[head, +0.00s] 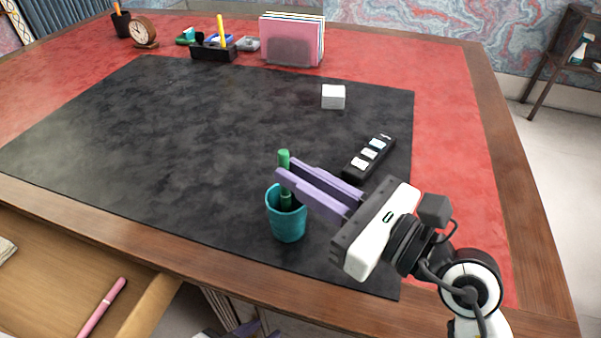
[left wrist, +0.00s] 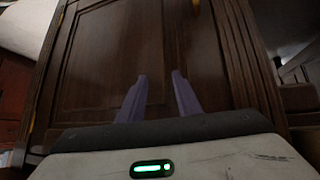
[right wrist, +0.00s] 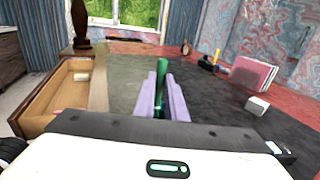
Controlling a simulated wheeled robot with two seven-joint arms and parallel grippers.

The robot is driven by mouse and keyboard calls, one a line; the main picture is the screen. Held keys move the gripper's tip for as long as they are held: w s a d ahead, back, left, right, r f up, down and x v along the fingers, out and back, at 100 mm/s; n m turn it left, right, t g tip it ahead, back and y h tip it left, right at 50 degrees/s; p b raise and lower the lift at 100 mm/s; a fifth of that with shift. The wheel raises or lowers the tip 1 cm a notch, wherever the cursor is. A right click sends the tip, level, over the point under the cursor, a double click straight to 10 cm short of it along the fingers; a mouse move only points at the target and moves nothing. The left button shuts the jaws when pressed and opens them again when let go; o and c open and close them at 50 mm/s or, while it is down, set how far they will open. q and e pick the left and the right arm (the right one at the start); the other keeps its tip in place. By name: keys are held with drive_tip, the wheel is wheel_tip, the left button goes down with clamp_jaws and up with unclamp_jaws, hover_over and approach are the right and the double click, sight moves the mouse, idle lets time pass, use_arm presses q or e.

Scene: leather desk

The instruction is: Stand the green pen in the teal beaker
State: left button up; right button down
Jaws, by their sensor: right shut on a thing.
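The teal beaker (head: 288,224) stands upright on the black desk mat near its front edge. The green pen (head: 284,158) is upright, its lower part inside the beaker and its top above the rim. My right gripper (head: 282,172) is shut on the pen just above the beaker. In the right wrist view the pen (right wrist: 161,75) stands between the purple fingers, and the beaker is hidden. My left gripper (left wrist: 158,76) is below the desk, facing dark wood panels, with its fingers apart and nothing between them. In the head view only a bit of it shows at the bottom edge.
A black remote (head: 369,157) lies right of the beaker, behind my right gripper. A white block (head: 333,97) is farther back. An open drawer (head: 60,262) at front left holds a pink pen (head: 102,308). A file holder (head: 291,45) and clock (head: 143,34) stand at the back. The mat's left is clear.

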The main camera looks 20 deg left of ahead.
drive_tip(key=c, duration=1.7)
unclamp_jaws()
drive_tip(key=b+v, duration=0.1)
drive_tip(key=v, duration=0.9)
drive_tip(key=shift+s+d, duration=0.1)
drive_tip(key=shift+d, duration=0.05)
